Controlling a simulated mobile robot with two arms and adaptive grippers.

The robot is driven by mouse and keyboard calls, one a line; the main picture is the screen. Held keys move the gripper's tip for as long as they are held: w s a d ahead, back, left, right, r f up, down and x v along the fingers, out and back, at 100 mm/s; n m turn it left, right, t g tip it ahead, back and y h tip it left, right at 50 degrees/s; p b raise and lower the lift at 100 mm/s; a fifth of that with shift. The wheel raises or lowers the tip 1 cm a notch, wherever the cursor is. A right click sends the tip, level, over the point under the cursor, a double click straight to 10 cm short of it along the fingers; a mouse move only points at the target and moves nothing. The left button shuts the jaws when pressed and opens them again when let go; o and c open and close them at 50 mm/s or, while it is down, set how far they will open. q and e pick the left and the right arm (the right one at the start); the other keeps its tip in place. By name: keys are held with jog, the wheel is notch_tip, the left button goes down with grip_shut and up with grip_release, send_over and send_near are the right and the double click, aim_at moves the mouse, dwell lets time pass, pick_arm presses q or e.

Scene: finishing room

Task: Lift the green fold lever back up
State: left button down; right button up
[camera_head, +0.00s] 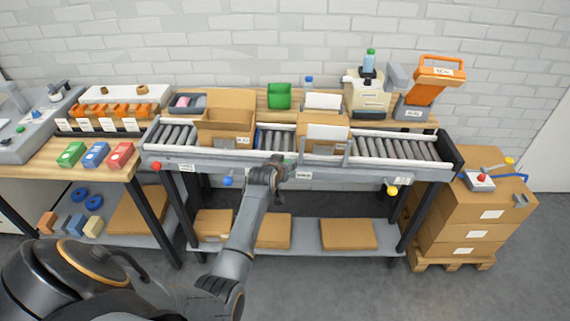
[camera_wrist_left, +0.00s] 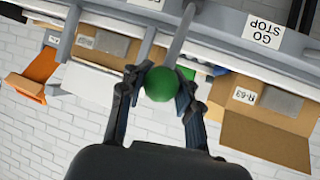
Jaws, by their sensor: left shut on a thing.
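The green fold lever shows in the left wrist view as a round green knob (camera_wrist_left: 160,84) on a grey rod (camera_wrist_left: 184,32). My left gripper (camera_head: 284,168) is at the front rail of the roller conveyor (camera_head: 225,167). Its two fingers are shut on the green knob, one on each side. In the head view my gripper mostly hides the knob. A label reading GO and STOP (camera_wrist_left: 263,30) shows upside down on the rail in the wrist view. My right gripper is in neither view.
An open carton (camera_head: 225,125) and another carton (camera_head: 324,145) stand on the rollers. A lower shelf (camera_head: 303,231) holds flat cardboard. Floor at the right front is clear.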

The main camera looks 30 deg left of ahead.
pick_arm(q)
jog(key=shift+g+h, duration=0.3)
jog(key=shift+g, duration=0.2)
jog(key=w+a+r, duration=0.2)
jog(key=w, duration=0.1)
jog(key=shift+w, duration=0.1)
jog(key=shift+w+a+r, duration=0.2)
jog(key=shift+w+a, duration=0.35)
jog(key=shift+w, duration=0.25)
jog(key=c, duration=1)
grip_release()
jog(key=shift+s+a, duration=0.1)
jog(key=shift+s+f, duration=0.2)
jog(key=shift+s, duration=0.05)
jog(key=shift+d, duration=0.2)
